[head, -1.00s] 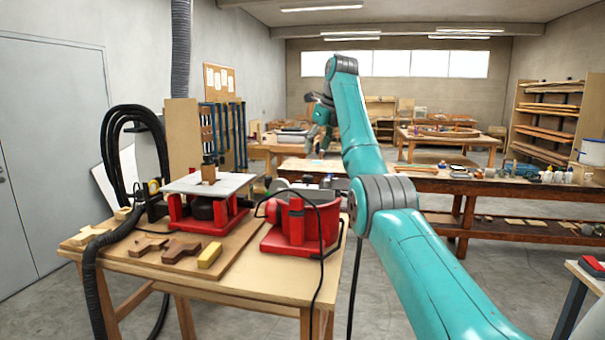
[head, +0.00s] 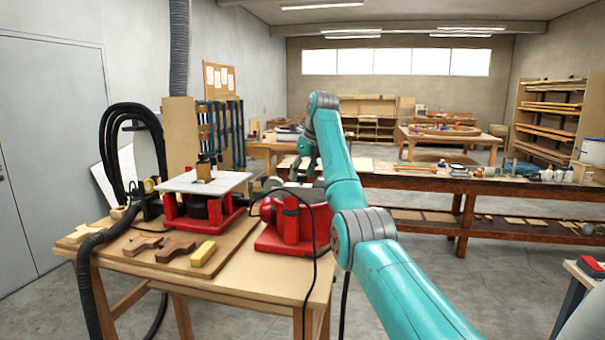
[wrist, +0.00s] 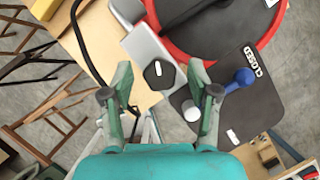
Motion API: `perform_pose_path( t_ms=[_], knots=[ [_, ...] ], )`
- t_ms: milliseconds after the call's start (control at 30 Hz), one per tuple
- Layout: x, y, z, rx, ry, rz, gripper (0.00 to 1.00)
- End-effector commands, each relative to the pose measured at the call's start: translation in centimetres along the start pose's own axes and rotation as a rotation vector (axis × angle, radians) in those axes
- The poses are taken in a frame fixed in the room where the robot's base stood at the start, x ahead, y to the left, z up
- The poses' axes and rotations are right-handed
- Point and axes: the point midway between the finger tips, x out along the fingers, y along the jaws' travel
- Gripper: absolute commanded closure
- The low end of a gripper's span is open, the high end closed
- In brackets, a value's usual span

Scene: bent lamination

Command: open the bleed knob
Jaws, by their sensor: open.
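In the wrist view a black, many-sided knob (wrist: 158,76) with a white mark shows between the fingertips of my gripper (wrist: 160,66). I take it to be the bleed knob, though I see no label naming it. My gripper is open; its two fingers are on either side of the knob in the picture, and I cannot tell how far above it they are.
A red-rimmed round fixture (wrist: 275,40) lies just beyond the plate. The wooden bench (head: 245,278) holds a red sander (head: 208,212), another red machine (head: 290,225), a black cable and wood pieces. A long workbench (head: 455,186) stands behind.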

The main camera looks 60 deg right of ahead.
Motion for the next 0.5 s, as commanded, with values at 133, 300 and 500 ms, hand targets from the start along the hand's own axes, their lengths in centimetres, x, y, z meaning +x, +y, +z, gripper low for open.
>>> perform_pose_path(
  t_ms=[133,300,500],
  knots=[
    [-0.01,0.00,0.00,0.000,0.000,0.000,0.55],
    [-0.01,0.00,0.00,0.000,0.000,0.000,0.97],
    [-0.01,-0.01,0.00,-0.005,0.000,0.002,1.00]
  ],
)
